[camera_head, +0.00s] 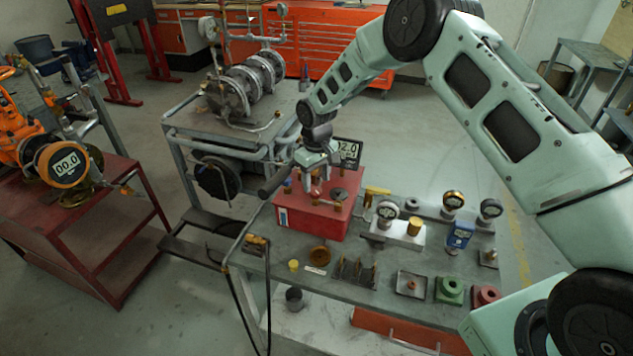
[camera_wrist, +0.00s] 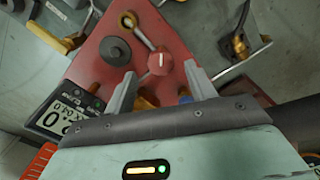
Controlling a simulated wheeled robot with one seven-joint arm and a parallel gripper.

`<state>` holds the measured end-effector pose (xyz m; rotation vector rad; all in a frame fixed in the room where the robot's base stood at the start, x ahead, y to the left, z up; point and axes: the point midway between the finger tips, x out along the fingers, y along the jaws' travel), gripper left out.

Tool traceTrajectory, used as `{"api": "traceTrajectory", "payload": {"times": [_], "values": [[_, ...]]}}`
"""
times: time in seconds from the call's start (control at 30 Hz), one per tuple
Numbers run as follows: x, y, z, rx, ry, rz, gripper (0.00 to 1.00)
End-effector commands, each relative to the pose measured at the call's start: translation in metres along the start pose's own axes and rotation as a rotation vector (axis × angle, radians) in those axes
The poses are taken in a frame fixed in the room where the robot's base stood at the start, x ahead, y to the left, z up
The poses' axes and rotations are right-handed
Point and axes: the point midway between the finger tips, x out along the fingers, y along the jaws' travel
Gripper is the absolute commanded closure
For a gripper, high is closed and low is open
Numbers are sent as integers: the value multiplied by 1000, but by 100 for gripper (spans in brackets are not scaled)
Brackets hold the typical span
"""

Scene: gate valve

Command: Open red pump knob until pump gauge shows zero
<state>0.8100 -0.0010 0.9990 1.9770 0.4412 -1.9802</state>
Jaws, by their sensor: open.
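The red pump (camera_head: 308,218) is a red box on the grey workbench. Its red knob (camera_wrist: 159,64), round with a white mark on top, shows in the wrist view just beyond my fingertips. In the head view my gripper (camera_head: 314,184) points down over the pump and largely hides the knob. In the wrist view my gripper (camera_wrist: 162,82) has its two fingers spread, with the knob between and slightly ahead of their tips. I cannot tell whether a finger touches it. The pump gauge (camera_head: 347,151) is a black digital display reading about 2.0; it also shows in the wrist view (camera_wrist: 72,112).
A dark pump handle (camera_head: 276,184) sticks out left of the pump. Dial gauges (camera_head: 387,209), fittings and a green block (camera_head: 449,289) stand on the bench to the right.

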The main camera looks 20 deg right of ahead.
Motion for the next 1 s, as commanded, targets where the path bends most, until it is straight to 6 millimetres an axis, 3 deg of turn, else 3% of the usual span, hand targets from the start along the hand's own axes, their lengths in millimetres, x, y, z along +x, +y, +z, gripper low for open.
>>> {"api": "traceTrajectory", "payload": {"times": [0.23, 0.6, 0.63, 0.8, 1.0], "values": [[29, 0, 0, 0, 0, 0, 45], [36, 0, 0, 0, 2, 1, 45], [36, 0, 0, 0, 2, 1, 48], [36, 0, 0, 0, 2, 1, 90], [36, 0, 0, -6, 2, 0, 90]]}}
